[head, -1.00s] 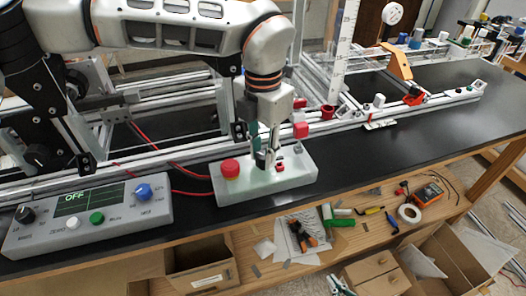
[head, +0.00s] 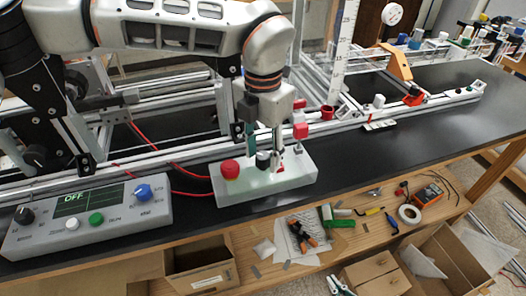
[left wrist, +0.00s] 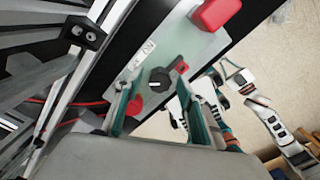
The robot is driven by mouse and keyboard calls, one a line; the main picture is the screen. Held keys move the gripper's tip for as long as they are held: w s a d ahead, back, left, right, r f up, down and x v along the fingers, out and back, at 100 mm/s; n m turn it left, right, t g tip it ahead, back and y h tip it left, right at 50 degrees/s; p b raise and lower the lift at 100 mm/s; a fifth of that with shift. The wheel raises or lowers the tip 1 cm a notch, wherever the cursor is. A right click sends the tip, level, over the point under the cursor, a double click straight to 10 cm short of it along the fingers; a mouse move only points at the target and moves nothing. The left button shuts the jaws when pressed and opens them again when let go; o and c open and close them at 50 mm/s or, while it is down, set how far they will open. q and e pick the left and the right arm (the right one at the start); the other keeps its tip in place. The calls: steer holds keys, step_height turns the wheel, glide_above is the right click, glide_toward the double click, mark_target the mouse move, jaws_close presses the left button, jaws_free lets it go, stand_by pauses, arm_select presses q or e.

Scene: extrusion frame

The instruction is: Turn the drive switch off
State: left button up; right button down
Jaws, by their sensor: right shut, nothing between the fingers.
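The pale switch box (head: 297,181) sits on the black bench top. It has a big red button (head: 230,169) at its left end and a dark rotary switch knob (head: 262,158) near its middle. My left gripper (head: 264,163) points down over the box, open, with one finger on each side of the knob. The left wrist view shows the black knob (left wrist: 160,78) between the spread teal fingers, with no clear grip on it. My right gripper (head: 338,286) is low at the bottom edge of the head view, shut and empty.
A grey console (head: 90,215) stands left of the box; its display (head: 88,199) reads OFF. Red cables (head: 185,192) run behind. An aluminium rail (head: 360,122) borders the box at the back. The bench right of the box is clear. A lower shelf holds tools.

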mark_target(263, 155)
arm_select(q)
step_height(263, 155, up, 12)
stand_by(0.6)
